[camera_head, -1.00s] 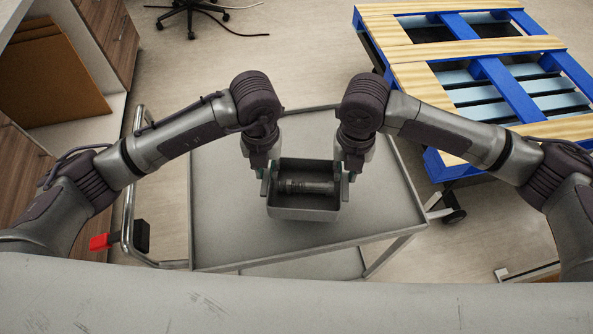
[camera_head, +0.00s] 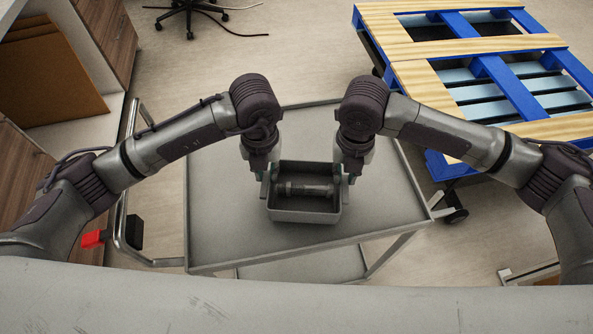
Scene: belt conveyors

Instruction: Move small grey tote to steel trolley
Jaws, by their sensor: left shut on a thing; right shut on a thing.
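The small grey tote (camera_head: 303,215) is over the middle of the steel trolley's top (camera_head: 225,225). A dark cylindrical part (camera_head: 304,189) lies inside the tote. My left gripper (camera_head: 265,187) is shut on the tote's left wall, and my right gripper (camera_head: 345,187) is shut on its right wall. The tote looks level. I cannot tell from this view whether its base touches the trolley top or hangs just above it. The fingertips are partly hidden by the wrists and the tote.
A blue and wooden pallet (camera_head: 470,80) stands on a wheeled base at the upper right. The trolley's rail handle (camera_head: 128,215) is at the left, near a red and black object (camera_head: 93,238). Wooden cabinets (camera_head: 110,35) stand at the upper left. The trolley top around the tote is clear.

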